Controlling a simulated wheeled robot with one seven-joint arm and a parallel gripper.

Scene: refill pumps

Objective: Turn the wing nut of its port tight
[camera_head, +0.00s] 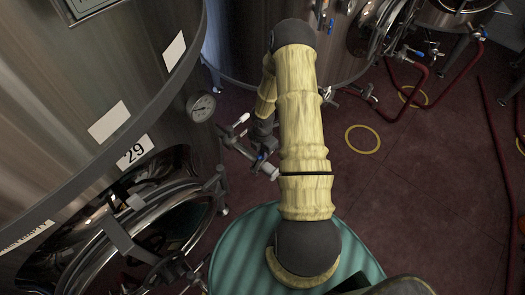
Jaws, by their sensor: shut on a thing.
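My gripper (263,142) is small and dark at the end of my yellow-sleeved arm, pointing down beside the tank's pipe fittings. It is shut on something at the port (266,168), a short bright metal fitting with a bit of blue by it. What lies between the fingers is too small and dark to make out clearly; its place at the port fits the wing nut. My forearm hides the port's right side.
The steel tank marked 29 (60,110) fills the left, with a gauge (202,108) and a round hatch (150,235). A white-handled valve (239,121) is close by my gripper. Another tank (245,40) stands behind. Red hoses (400,110) lie right; the floor at right centre is open.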

